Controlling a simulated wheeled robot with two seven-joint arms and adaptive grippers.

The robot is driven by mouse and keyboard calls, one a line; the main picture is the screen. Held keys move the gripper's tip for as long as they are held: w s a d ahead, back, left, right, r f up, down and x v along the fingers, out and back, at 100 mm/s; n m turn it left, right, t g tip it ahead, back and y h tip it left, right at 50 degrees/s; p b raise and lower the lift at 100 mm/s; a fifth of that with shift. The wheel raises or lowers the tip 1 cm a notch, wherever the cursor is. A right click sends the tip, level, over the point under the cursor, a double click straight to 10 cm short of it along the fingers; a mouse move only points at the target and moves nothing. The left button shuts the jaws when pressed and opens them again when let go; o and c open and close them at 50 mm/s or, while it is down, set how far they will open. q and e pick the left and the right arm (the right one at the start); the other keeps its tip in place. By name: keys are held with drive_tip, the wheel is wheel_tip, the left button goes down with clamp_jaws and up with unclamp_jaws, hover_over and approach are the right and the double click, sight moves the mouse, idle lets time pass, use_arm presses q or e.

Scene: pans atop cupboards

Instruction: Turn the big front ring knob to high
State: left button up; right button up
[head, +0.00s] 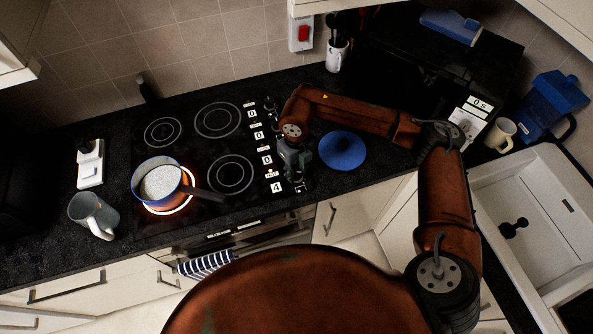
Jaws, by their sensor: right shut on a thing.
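The black cooktop (188,110) has ring outlines and a column of knobs with white number displays along its right side. The front-left ring (184,206) glows orange under a blue pan (147,186) with pale contents. The frontmost display (277,187) reads 4; the other displays read 0. My right gripper (298,181) points down at the front end of the knob column and is shut on a knob there. The gripper hides most of that knob. My left gripper is not in view.
A blue lid (342,150) lies on the counter just right of my right gripper. A grey mug (94,214) stands left of the pan, whose dark handle points toward the knobs. A microwave (430,70) and sink (540,215) are at right. A striped towel (206,263) hangs in front.

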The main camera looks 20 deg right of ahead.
sight(296, 172)
drive_tip(key=shift+m, duration=0.9)
drive_tip(key=o, duration=1.2)
drive_tip(key=shift+c, duration=0.2)
wheel_tip(296, 172, up, 12)
